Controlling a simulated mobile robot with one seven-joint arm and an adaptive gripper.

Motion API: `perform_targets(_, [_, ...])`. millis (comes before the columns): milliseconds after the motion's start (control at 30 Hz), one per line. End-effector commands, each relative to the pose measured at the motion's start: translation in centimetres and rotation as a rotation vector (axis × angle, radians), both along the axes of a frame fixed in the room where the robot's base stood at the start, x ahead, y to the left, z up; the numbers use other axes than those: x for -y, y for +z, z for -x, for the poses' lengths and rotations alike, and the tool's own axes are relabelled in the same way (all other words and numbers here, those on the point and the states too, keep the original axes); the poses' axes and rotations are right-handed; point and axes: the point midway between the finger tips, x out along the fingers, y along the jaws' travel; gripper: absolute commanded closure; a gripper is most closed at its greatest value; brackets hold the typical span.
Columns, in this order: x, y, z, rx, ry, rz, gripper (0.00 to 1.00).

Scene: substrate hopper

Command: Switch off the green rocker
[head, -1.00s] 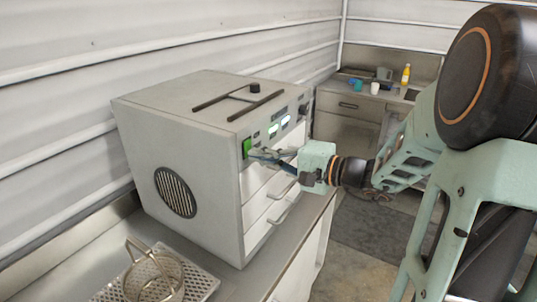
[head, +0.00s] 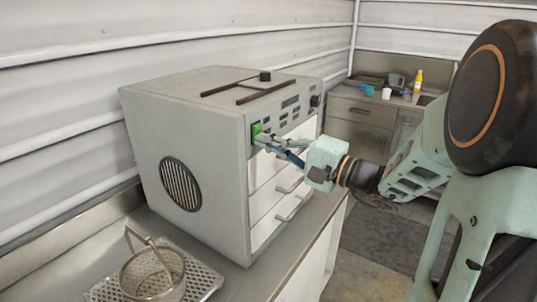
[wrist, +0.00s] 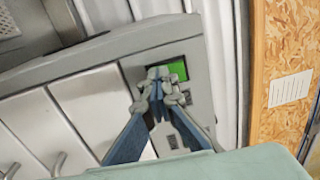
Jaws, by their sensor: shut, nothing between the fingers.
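The green rocker (head: 256,129) is on the front panel of a grey box-shaped machine (head: 200,120), near its upper left corner. In the wrist view the rocker (wrist: 178,69) shows as a green rectangle in a dark frame, partly hidden by my fingers. My gripper (head: 264,138) is shut and empty, with its fingertips at the rocker. In the wrist view the fingertips (wrist: 159,78) overlap the rocker's left part; whether they touch it I cannot tell. The small displays (head: 283,126) along the panel look dark.
White drawers with handles (head: 290,186) lie below the panel, close under my gripper. A wire basket (head: 152,275) stands on a perforated tray at the lower left. A counter with a yellow bottle (head: 417,82) and cups is at the back. Open floor lies right of the machine.

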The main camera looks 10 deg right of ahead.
Motion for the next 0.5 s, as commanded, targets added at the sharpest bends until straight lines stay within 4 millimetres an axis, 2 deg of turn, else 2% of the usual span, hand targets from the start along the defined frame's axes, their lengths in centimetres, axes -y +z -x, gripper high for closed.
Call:
perform_targets(33, [-0.23, -0.67, -0.04, 0.013, 0.004, -0.011, 1.00])
perform_targets(500, [-0.34, -0.04, -0.05, 0.057, 0.006, -0.057, 1.00])
